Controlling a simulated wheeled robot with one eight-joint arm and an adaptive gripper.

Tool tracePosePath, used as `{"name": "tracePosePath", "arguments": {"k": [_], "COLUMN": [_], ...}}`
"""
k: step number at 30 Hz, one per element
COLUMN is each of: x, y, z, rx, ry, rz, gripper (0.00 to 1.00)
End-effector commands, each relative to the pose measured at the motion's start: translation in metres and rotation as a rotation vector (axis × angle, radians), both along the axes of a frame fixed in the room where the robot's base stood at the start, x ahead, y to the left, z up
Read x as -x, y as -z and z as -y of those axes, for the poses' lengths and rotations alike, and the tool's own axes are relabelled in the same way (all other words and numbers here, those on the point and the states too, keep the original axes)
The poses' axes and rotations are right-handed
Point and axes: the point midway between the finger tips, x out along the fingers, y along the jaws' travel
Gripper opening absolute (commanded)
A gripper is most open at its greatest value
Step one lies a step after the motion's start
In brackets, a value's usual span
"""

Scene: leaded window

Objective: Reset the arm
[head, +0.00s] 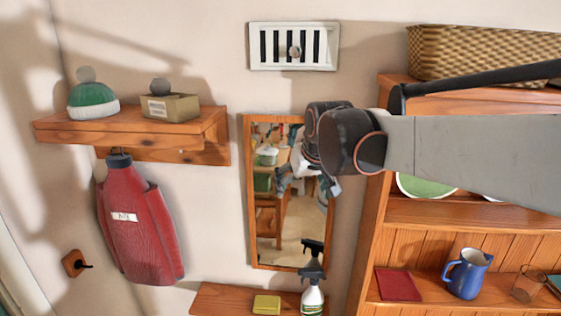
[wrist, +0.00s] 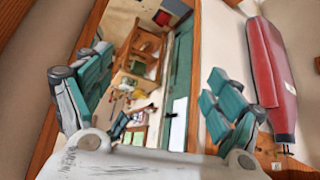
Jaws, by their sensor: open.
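My gripper (head: 308,188) hangs in front of the upper part of the wall mirror (head: 265,225) in the head view, with my arm reaching in from the right. In the wrist view the two teal-padded fingers of my gripper (wrist: 158,100) are spread wide apart, with nothing between them. The mirror (wrist: 185,75) fills the space behind the fingers and reflects the room. I cannot tell exactly how far the fingers are from the glass. The wrist joint hides part of the gripper in the head view.
A small shelf below the mirror holds a spray bottle (head: 312,295) and a yellow sponge (head: 267,304). A cabinet at right holds a blue jug (head: 467,273) and a basket (head: 480,55). At left are a shelf (head: 210,128) and a hanging red garment (head: 138,225).

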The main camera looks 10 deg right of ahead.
Motion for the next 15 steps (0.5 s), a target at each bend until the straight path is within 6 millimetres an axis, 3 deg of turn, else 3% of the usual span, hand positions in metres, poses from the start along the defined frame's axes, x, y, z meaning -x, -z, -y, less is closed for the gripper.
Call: {"name": "tracePosePath", "arguments": {"k": [1, 6, 7, 9, 12, 15], "x": [0.223, 0.214, 0.228, 0.269, 0.253, 0.255], "y": [0.091, 0.123, 0.141, 0.198, 0.206, 0.235], "z": [-0.004, -0.005, -0.005, -0.004, -0.004, -0.003], "rx": [0.000, 0.001, 0.000, 0.001, 0.000, 0.000], "ry": [-0.009, -0.009, -0.011, -0.009, -0.007, -0.006], "rz": [0.000, 0.002, 0.004, -0.005, 0.002, 0.000], "gripper": [0.85, 0.85, 0.85, 0.85, 0.85, 0.85]}}
